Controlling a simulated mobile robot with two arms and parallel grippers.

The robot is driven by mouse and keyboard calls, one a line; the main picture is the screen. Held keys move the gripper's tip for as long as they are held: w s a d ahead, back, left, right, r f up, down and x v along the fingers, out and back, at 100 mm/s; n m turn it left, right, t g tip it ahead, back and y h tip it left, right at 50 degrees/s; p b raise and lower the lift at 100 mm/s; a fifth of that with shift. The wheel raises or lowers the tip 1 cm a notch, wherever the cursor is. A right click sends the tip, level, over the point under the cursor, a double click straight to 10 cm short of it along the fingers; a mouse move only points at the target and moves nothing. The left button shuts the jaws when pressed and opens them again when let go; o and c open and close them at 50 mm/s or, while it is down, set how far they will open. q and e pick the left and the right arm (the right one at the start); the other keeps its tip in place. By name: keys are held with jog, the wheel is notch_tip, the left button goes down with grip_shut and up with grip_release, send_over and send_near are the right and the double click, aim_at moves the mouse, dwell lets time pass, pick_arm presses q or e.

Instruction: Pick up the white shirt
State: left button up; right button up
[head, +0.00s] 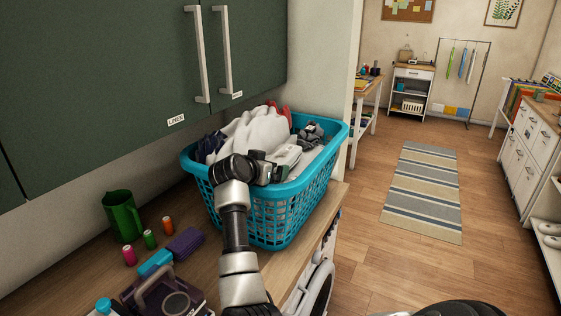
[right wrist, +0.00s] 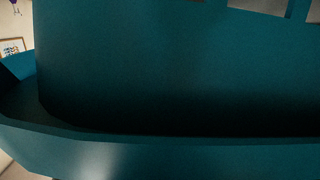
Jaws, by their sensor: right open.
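The white shirt (head: 257,132) lies bunched on top of a pile of clothes in the blue laundry basket (head: 281,228), its peak above the rim. My right arm reaches up from the bottom of the head view. My right gripper (head: 280,167) is at the basket's near rim, in front of the shirt's lower part, open with no cloth seen in it. Its fingertips are hard to make out. The right wrist view is filled by the basket's blue plastic (right wrist: 170,80) at close range; the shirt does not show there. My left gripper is not in view.
The basket stands on a wooden counter (head: 190,253) below green cabinets (head: 130,75). A green pitcher (head: 122,216), small spools, a purple brush (head: 185,242) and a dark caddy lie left of my arm. Wood floor with a striped rug (head: 424,190) is open at right.

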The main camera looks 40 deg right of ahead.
jog(key=shift+a, duration=0.15)
jog(key=shift+c, duration=0.7)
jog(key=c, duration=0.9)
jog(key=shift+r, duration=0.1)
